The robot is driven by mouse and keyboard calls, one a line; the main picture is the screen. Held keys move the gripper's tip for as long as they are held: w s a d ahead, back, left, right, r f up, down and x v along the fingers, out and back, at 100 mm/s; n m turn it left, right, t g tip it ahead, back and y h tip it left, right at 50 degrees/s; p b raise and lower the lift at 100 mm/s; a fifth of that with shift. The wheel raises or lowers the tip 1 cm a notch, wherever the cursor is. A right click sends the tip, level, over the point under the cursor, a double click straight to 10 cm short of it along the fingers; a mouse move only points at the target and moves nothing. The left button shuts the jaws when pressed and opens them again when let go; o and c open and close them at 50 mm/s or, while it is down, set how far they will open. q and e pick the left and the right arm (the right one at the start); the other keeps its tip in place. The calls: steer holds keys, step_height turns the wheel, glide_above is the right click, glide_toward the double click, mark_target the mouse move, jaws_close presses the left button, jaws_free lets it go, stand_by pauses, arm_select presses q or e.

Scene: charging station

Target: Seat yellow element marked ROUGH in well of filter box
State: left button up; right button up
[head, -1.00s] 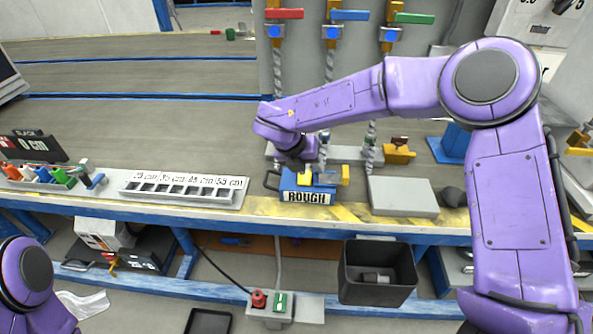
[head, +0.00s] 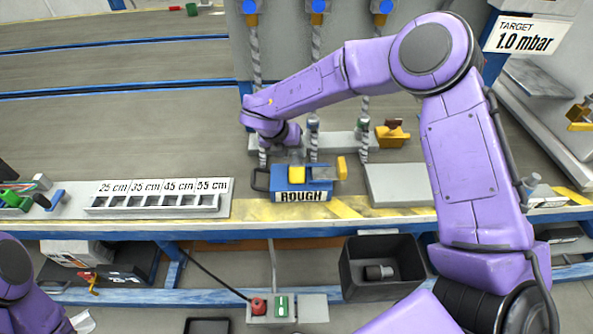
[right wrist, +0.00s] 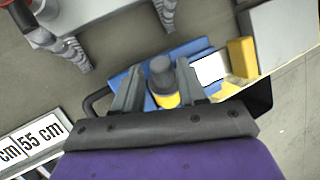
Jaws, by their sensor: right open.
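The blue filter box (head: 284,183) stands on the bench front with a ROUGH label on its front. The yellow element (head: 297,174) shows at its top, below my right gripper (head: 296,157). In the right wrist view the element (right wrist: 168,100) has a grey round top and stands upright between the fingers of my right gripper (right wrist: 160,84), which is open. I cannot tell how deep it sits in the well. A yellow block (head: 342,167) is at the box's right end; it also shows in the right wrist view (right wrist: 241,57). My left gripper is out of view.
A grey slotted rack (head: 155,204) marked in cm lies left of the box. A grey plate (head: 398,186) lies to the right. Hoses (head: 314,140) hang behind the box. A dark bin (head: 350,270) stands below the bench edge.

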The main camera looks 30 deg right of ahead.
mark_target(295, 153)
steer(key=x, duration=0.3)
steer(key=shift+d+f, duration=0.1)
steer(key=shift+f, duration=0.15)
steer(key=shift+r, duration=0.1)
jaws_close()
